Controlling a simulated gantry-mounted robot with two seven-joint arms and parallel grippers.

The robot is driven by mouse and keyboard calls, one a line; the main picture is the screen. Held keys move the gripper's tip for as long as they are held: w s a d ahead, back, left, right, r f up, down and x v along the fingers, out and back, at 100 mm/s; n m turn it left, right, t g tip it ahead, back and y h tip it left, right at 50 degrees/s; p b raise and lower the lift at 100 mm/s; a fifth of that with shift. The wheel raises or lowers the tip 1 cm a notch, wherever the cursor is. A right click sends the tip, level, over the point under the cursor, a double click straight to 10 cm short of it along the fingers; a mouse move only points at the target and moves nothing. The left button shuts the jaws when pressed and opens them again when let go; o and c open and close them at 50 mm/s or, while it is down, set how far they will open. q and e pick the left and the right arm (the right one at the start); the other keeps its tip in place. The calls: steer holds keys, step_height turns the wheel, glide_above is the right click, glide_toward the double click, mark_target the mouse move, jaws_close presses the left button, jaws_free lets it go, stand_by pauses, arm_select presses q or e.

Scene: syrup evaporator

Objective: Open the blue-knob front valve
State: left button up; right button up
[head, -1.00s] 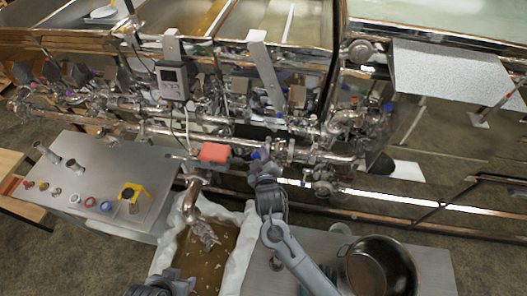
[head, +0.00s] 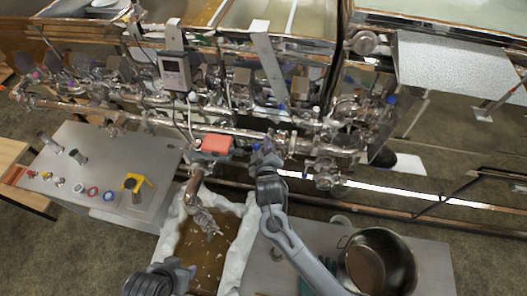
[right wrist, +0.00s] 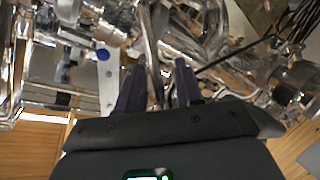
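Several small blue knobs show among the steel pipes of the evaporator. One blue knob (head: 257,147) is at the front pipe, right beside the tip of my right gripper (head: 265,157), and is partly hidden by it. I cannot tell whether they touch. In the right wrist view the two dark fingers (right wrist: 157,88) are apart, with shiny pipework seen between and beyond them. No knob is clearly between them. A small blue spot (right wrist: 109,73) shows left of the fingers. My left gripper (head: 182,273) is low at the bottom edge of the head view, away from the pipes.
A red block (head: 216,144) sits on the front pipe left of my right gripper. Below are a white-lined filter tray (head: 246,222) and a steel pot (head: 376,262). A grey table (head: 103,165) with small parts stands at the left. Pipes crowd the right gripper.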

steer(key=b+v, duration=0.1)
steer(key=v, duration=0.9)
steer(key=shift+s, duration=0.35)
